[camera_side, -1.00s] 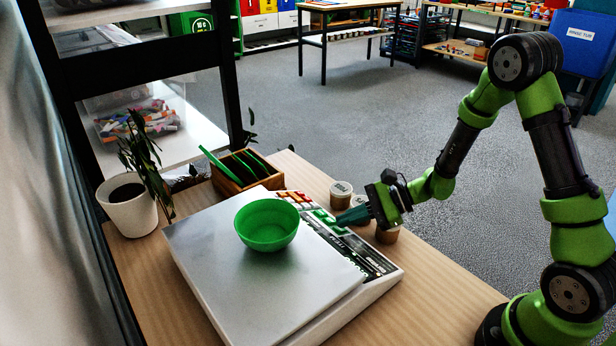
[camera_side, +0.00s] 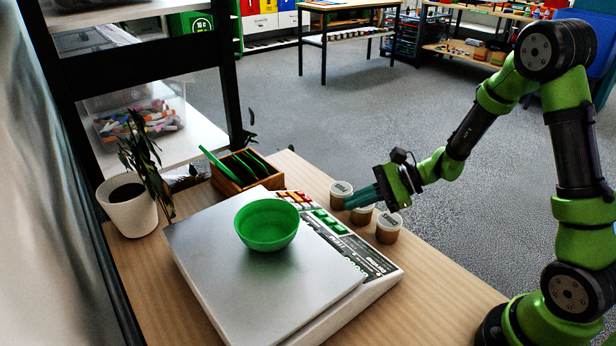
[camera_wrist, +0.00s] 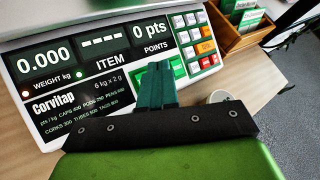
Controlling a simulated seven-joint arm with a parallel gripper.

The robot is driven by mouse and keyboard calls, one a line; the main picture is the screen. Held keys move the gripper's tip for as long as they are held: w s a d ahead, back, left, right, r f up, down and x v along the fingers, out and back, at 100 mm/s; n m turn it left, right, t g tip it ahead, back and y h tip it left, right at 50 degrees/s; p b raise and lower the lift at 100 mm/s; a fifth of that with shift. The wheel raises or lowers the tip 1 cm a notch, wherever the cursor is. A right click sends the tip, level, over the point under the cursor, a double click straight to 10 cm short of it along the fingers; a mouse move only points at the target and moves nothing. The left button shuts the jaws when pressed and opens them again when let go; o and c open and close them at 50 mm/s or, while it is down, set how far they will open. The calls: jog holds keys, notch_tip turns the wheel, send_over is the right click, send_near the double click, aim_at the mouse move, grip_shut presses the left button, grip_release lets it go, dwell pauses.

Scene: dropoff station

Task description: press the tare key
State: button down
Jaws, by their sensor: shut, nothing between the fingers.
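A counting scale (camera_side: 210,262) with a pale flat pan stands on the wooden table, and a green bowl (camera_side: 267,226) sits on the pan. Its key panel (camera_side: 312,212) has red, orange, white and green keys. In the wrist view the weight display (camera_wrist: 45,57) reads 0.000, the item display shows dashes and the points display reads 0. Small keys (camera_wrist: 193,40) are at the right; their labels, including the tare key's, are too small to read. My gripper (camera_side: 350,202) is shut and empty, right of the panel. Its teal fingers (camera_wrist: 157,70) partly hide green keys (camera_wrist: 178,66).
Three lidded jars (camera_side: 388,229) stand right of the scale, close to my fingers, which overlap them in view. A wooden box (camera_side: 240,172) with green dividers stands behind the scale. A potted plant (camera_side: 130,212) is at the left. The table's front right is clear.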

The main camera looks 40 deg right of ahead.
jog(key=shift+d+r, duration=0.2)
jog(key=shift+r, duration=0.25)
jog(key=shift+d+r, duration=0.2)
jog(key=shift+r, duration=0.25)
jog(key=shift+f, duration=0.1)
jog(key=s+a+r+n+g+h, duration=0.25)
jog(key=s+n+g, duration=0.25)
jog(key=s+n, duration=0.3)
jog(key=s+r+n+t+h, duration=0.4)
jog(key=s+r+n, duration=0.4)
jog(key=r, duration=0.3)
jog(key=shift+s+d+r+h, duration=0.35)
jog(key=shift+d+h, duration=0.1)
jog(key=shift+h, duration=0.4)
